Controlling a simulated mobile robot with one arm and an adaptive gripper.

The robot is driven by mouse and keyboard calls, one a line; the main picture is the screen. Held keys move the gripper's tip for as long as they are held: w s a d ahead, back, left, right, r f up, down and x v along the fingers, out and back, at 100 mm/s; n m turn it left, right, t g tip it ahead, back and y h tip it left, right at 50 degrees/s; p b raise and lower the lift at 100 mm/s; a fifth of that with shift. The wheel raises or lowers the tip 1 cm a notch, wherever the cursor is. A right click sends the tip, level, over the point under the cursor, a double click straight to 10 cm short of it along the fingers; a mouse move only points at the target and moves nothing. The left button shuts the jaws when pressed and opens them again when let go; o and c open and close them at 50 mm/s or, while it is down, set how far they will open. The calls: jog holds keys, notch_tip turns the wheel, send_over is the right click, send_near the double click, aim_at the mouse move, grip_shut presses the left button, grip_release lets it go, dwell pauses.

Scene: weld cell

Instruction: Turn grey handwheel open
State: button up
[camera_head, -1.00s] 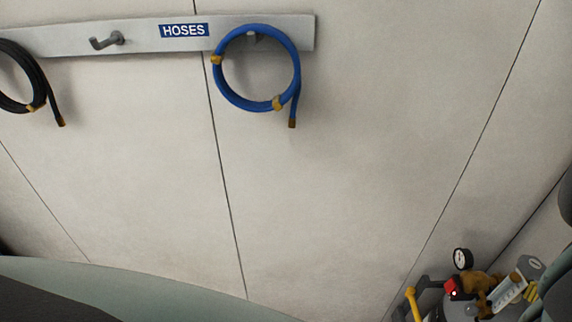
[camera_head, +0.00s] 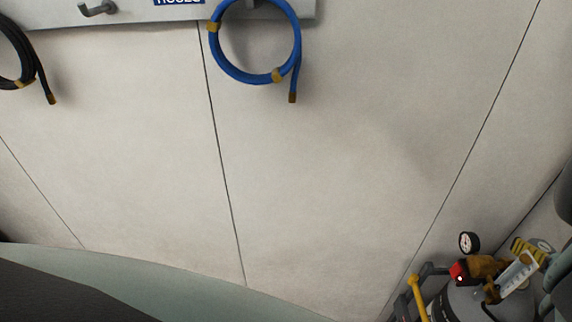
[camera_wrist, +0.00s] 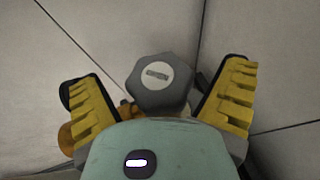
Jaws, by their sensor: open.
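The grey handwheel (camera_wrist: 160,88) shows in the wrist view, a lobed knob with a pale round label at its centre. My gripper (camera_wrist: 163,95) is open, with one yellow ridged finger on each side of the handwheel. In the head view, a brass valve assembly (camera_head: 487,267) with a round gauge (camera_head: 469,242) and a red part (camera_head: 459,272) sits on a grey cylinder (camera_head: 470,304) at the lower right. I cannot make out the grey handwheel there.
A blue hose (camera_head: 214,60) and a black hose (camera_head: 38,75) hang from a pale rack (camera_head: 130,14) on the wall. A yellow bar (camera_head: 417,298) on a dark frame stands beside the cylinder. The wall (camera_head: 330,180) between is bare.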

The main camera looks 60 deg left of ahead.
jog(key=shift+w+a, duration=0.1)
jog(key=shift+a, duration=0.1)
jog(key=shift+f, duration=0.1)
jog(key=c, duration=1.2)
